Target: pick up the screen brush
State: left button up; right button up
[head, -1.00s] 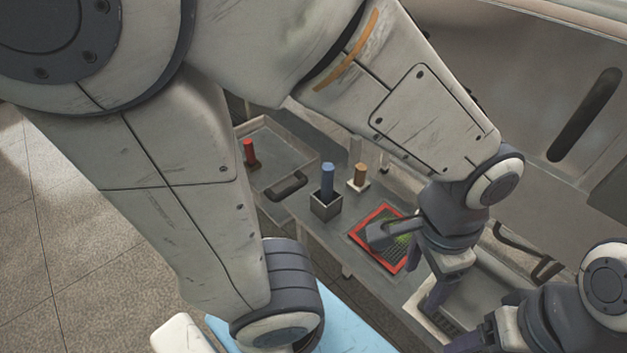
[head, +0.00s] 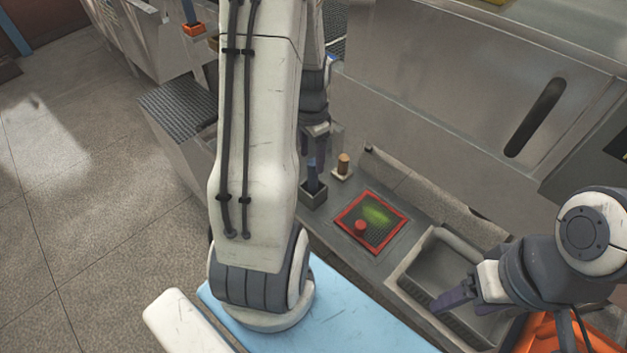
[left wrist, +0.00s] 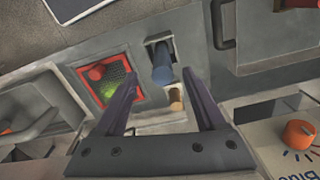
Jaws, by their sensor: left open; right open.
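A blue upright handle (head: 312,170) stands in a small dark square holder (head: 313,195). A short brown handle on a pale base (head: 343,165) stands beside it. I cannot tell by looks alone which is the screen brush. My left gripper (head: 316,145) is open and empty, pointing down close above the blue handle. In the left wrist view, the blue handle (left wrist: 162,76) shows between the open fingers, with the brown handle (left wrist: 176,100) near the right finger. My right gripper (head: 455,299) is open and empty over the right-hand basin.
A red-framed screen (head: 397,228) with green powder and a red knob (head: 360,226) lies on the bench right of the holder. A sunken grey basin (head: 413,262) is further right. The left wrist view shows a device with an orange knob (left wrist: 299,134).

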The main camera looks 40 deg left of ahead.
aim_at(313, 171)
pick_arm(q)
jog(key=shift+w+f+p, duration=0.15)
jog(key=shift+f+p, duration=0.25)
jog(key=shift+f, duration=1.3)
jog(key=shift+w+f+p, duration=0.15)
jog(key=shift+f+p, duration=0.2)
jog(key=shift+f, duration=1.35)
grip_shut()
